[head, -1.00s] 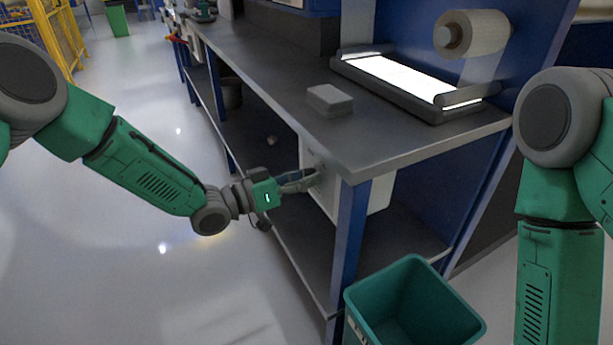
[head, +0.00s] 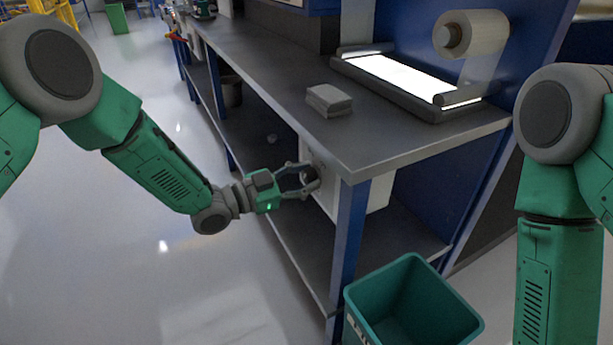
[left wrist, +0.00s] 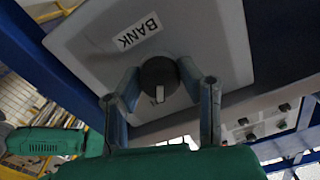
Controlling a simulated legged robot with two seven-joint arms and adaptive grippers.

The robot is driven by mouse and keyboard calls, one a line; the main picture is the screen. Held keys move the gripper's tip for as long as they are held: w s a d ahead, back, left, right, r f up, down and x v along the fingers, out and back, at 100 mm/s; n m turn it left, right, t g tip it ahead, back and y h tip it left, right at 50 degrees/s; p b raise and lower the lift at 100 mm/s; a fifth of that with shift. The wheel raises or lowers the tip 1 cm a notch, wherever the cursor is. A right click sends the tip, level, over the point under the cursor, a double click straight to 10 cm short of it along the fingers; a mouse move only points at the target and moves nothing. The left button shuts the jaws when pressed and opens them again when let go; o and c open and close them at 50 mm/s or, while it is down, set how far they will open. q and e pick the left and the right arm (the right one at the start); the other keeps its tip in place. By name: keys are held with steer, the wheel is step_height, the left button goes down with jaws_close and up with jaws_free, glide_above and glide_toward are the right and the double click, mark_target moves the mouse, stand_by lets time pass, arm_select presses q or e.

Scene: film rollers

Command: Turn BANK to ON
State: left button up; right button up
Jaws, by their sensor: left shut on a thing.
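The BANK switch box is a light grey box (head: 323,193) under the bench top, and its face also shows in the left wrist view (left wrist: 205,38). A white label reading BANK (left wrist: 138,31) is on that face. Next to the label is a round dark knob (left wrist: 158,73) with a pale pointer mark. My left gripper (head: 311,176) is at the box face, its two fingers on either side of the knob and shut on it; it also shows in the left wrist view (left wrist: 160,84). Position marks around the knob are mostly hidden. My right gripper is out of view.
The grey bench top (head: 400,145) overhangs the box. A green bin (head: 410,305) is on the floor in front. A lit panel (head: 405,78), a film roll (head: 470,35) and a grey block (head: 329,100) are above.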

arm_select(q)
steer(key=shift+f, duration=0.15)
stand_by(0.3)
steer(key=o, duration=1.1)
steer(key=shift+a, duration=0.15)
steer(key=v, duration=1.2)
